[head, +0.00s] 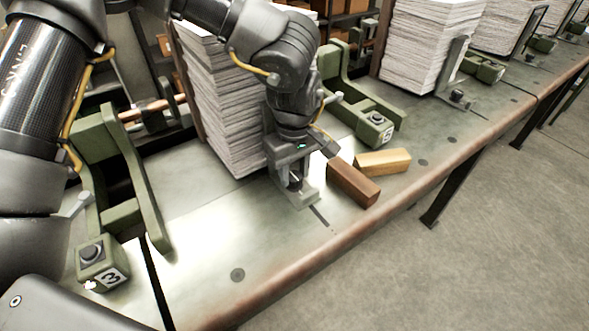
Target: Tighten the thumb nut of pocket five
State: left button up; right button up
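My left gripper (296,178) points down at the front of a tall paper stack (222,110), low over the bench. It is at a small grey metal bracket (307,199), whose foot shows just below it. The gripper hides the upper part of this bracket and any thumb nut on it. I cannot tell whether the fingers are open or closed on something. A green block with a black knob and a label that looks like 5 (388,134) stands right of this stack. My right gripper is not in view.
A dark brown wooden block (353,184) and a lighter one (383,161) lie right of the gripper. A green block labelled 3 (103,265) is at lower left. More paper stacks (428,45) stand farther along. The bench front (240,245) is clear.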

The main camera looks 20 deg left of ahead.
aim_at(294, 176)
pick_arm(q)
jog(key=o, duration=0.4)
notch_tip(294, 176, up, 11)
jog(key=b, duration=0.1)
dwell(0.4)
